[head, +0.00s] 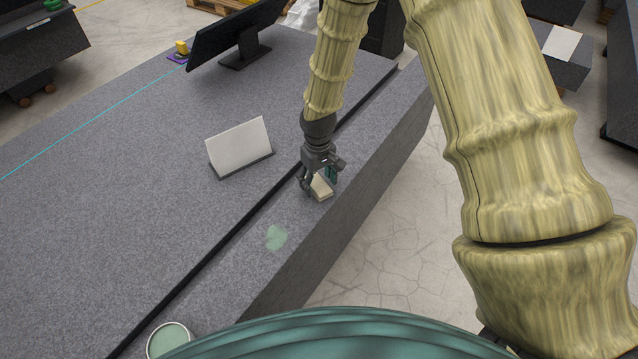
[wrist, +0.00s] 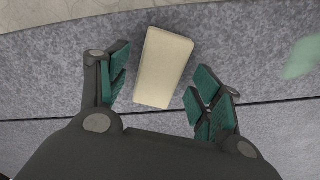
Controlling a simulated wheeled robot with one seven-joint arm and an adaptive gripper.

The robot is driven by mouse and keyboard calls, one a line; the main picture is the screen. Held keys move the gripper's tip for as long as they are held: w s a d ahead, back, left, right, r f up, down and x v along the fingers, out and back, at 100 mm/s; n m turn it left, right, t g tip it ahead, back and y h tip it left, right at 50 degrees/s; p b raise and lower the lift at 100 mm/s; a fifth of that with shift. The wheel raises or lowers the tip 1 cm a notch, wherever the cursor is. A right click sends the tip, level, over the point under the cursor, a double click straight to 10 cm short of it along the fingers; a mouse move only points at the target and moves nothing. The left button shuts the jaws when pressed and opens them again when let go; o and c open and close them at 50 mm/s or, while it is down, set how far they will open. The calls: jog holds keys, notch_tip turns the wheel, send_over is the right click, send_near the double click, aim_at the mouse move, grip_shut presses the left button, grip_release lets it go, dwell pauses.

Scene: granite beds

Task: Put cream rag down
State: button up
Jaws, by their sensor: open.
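The cream rag (head: 321,187) is a small, flat, block-like piece lying on the granite bed (head: 110,150), on the strip between the black groove and the front edge. In the wrist view the cream rag (wrist: 164,67) lies between my two fingers, with a gap showing on both sides. My gripper (head: 322,180) is open around it and points down. In the wrist view my gripper (wrist: 160,88) shows its green pads spread apart. In the head view the fingers partly hide the rag.
A white card on a dark stand (head: 239,147) stands left of my gripper. A green patch (head: 277,237) lies nearer on the strip. A round green-topped tin (head: 168,338) is at the near edge. A monitor (head: 236,36) stands at the back. The bed's middle left is clear.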

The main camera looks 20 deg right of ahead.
aim_at(319, 184)
notch_tip(319, 184, up, 11)
jog(key=shift+b, duration=0.35)
jog(key=shift+f, duration=0.1)
dwell(0.5)
